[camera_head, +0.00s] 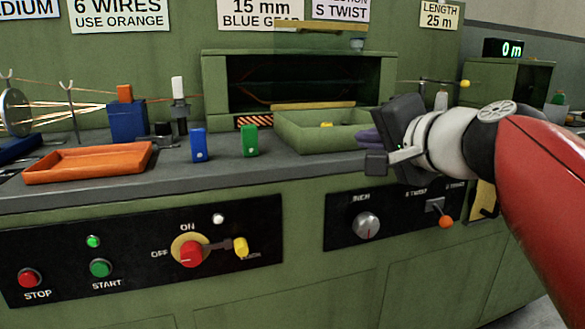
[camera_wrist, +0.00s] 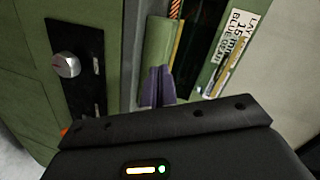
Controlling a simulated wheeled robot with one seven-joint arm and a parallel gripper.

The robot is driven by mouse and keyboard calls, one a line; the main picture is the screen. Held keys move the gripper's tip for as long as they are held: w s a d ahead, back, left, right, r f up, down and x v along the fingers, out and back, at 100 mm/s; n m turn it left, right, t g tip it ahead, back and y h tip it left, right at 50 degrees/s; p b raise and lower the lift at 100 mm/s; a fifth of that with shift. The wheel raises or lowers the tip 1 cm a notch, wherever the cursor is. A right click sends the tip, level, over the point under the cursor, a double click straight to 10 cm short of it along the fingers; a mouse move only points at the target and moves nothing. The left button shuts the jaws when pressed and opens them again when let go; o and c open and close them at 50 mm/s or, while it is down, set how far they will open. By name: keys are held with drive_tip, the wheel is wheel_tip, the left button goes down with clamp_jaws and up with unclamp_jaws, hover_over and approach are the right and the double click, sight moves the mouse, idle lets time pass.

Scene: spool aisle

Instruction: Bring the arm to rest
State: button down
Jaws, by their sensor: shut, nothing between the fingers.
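My gripper (camera_head: 370,139) is at the right in the head view, at the end of my red and white arm. Its purple fingers point left, close to the right end of the green tray (camera_head: 290,141) on the bench. In the wrist view the purple fingertips of my gripper (camera_wrist: 158,72) are together with nothing between them. They overlap the green tray (camera_wrist: 156,50) in that view; I cannot tell whether they touch it.
An orange tray (camera_head: 85,164), a blue block (camera_head: 199,145) and a green block (camera_head: 250,141) stand on the grey bench. The front panel has a red knob (camera_head: 190,254), a silver dial (camera_head: 367,226) and an orange-tipped lever (camera_head: 446,221). A green-framed opening (camera_head: 215,90) stands behind.

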drive_tip(key=s+d+f+n+g+h+p, duration=0.1)
drive_tip(key=s+f+n+g+h+p, duration=0.1)
drive_tip(key=s+f, duration=0.7)
drive_tip(key=s+d+f+n+g+h+p, duration=0.2)
drive_tip(key=s+f+n+g+h, duration=0.2)
drive_tip(key=s+f, duration=0.5)
wheel_tip(320, 180, down, 8)
drive_tip(key=n+g, duration=0.2)
drive_tip(key=shift+d+n+g, duration=0.25)
drive_tip(key=shift+n+g, duration=0.05)
